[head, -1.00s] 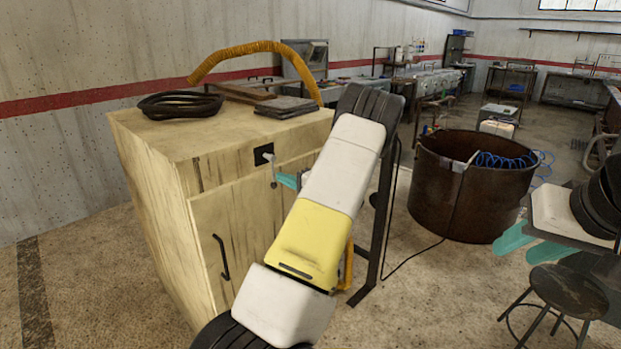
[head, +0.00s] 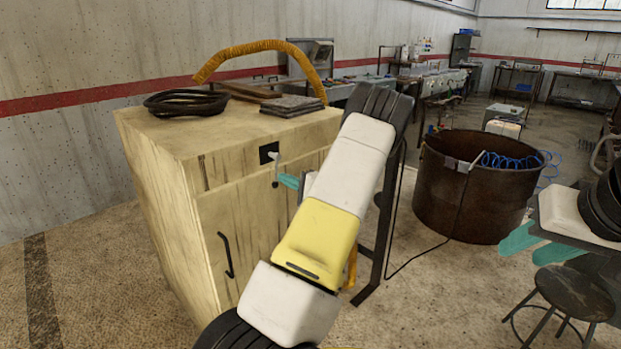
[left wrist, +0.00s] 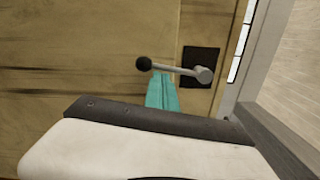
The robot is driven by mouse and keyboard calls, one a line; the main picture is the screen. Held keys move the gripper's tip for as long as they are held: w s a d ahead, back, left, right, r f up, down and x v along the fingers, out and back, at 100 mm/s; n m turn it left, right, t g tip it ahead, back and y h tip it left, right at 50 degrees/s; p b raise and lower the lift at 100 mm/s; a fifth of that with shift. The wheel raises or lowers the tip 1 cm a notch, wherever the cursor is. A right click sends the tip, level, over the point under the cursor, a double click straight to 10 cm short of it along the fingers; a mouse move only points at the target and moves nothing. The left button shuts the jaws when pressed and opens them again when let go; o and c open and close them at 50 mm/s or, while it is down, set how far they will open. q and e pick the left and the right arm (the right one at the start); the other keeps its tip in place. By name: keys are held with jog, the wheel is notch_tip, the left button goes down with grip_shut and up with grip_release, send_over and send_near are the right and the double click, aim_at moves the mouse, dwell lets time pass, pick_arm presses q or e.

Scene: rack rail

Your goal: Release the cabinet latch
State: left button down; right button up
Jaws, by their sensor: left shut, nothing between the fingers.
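The cabinet latch (head: 272,160) is on the upper front of the wooden cabinet (head: 150,190). It has a black plate, a grey lever and a black knob; in the head view the lever hangs down from the plate. In the left wrist view the lever (left wrist: 180,70) runs from its pivot on the plate to the knob (left wrist: 144,64). My left gripper (head: 288,181) is shut and empty, its teal fingertips right beside the lever. In the left wrist view the fingertips (left wrist: 160,78) reach the lever near the knob; contact is unclear. My right gripper (head: 522,247) is open and empty, away from the cabinet.
A black cable coil (head: 185,103), dark flat pads (head: 292,106) and a yellow hose (head: 255,48) lie on the cabinet top. A dark handle (head: 226,256) is on the cabinet door. A rusty drum (head: 465,200) and a stool (head: 570,290) stand to the right.

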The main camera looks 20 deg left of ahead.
aim_at(264, 175)
pick_arm(q)
jog(key=s+m, duration=0.1)
jog(key=m, duration=0.1)
jog(key=s+a+m, duration=0.1)
jog(key=m, duration=0.1)
jog(key=shift+s+r+m, duration=0.15)
jog(key=shift+s+m, duration=0.1)
jog(key=shift+m, duration=0.05)
jog(key=s+m, duration=0.1)
jog(key=m, duration=0.1)
jog(key=s+r+m, duration=0.1)
jog(key=shift+a+m, duration=0.4)
jog(key=r+m, duration=0.1)
jog(key=m, duration=0.1)
jog(key=s+r+m, duration=0.1)
jog(key=m, duration=0.1)
jog(key=s+a+r+m, duration=0.1)
jog(key=m, duration=0.2)
jog(key=shift+s+r+t, duration=0.2)
jog(key=shift+r+t, duration=0.15)
jog(key=shift+t, duration=0.05)
jog(key=shift+a+r, duration=0.1)
jog(key=shift+r, duration=0.15)
jog(key=shift+f, duration=0.1)
